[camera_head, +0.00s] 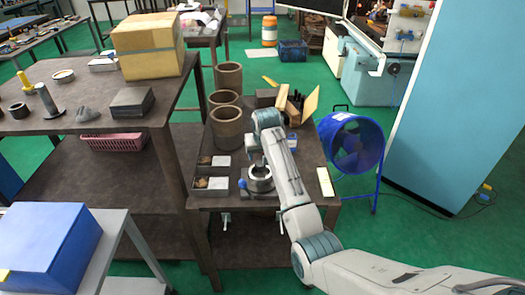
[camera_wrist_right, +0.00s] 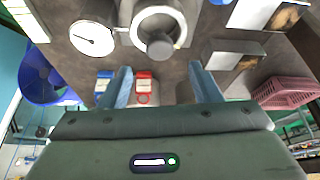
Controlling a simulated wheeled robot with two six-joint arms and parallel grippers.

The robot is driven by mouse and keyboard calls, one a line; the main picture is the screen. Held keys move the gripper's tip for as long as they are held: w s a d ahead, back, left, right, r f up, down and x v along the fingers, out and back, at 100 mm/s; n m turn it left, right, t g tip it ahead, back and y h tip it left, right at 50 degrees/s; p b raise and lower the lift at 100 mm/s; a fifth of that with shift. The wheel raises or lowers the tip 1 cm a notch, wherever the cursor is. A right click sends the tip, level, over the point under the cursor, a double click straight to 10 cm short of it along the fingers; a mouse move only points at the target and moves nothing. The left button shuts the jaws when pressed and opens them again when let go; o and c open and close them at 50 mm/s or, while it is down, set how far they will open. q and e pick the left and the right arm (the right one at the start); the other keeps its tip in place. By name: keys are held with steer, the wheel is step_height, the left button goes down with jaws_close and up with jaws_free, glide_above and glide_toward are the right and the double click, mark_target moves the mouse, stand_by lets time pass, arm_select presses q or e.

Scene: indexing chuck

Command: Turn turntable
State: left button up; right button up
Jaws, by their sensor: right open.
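The turntable is a round metal chuck (camera_head: 261,184) on the dark work table, partly hidden by my right arm in the head view. The right wrist view shows its pale ring (camera_wrist_right: 181,22) at the top, with a round grey knob (camera_wrist_right: 159,45) on its near side. My right gripper (camera_head: 256,162) is over the table close to the chuck. In the right wrist view its two fingers (camera_wrist_right: 160,70) are spread wide with nothing held between them. The knob lies just beyond the gap between the fingertips. My left gripper is not in view.
A dial gauge (camera_wrist_right: 92,38) stands beside the chuck. Small blue (camera_wrist_right: 103,82) and red (camera_wrist_right: 144,88) boxes lie near the fingers. Parts trays (camera_head: 212,183) lie left of the chuck, brown cylinders (camera_head: 226,122) behind. A blue fan (camera_head: 352,145) stands right of the table.

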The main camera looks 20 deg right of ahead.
steer(key=shift+b+v, duration=0.35)
steer(key=shift+v, duration=1.8)
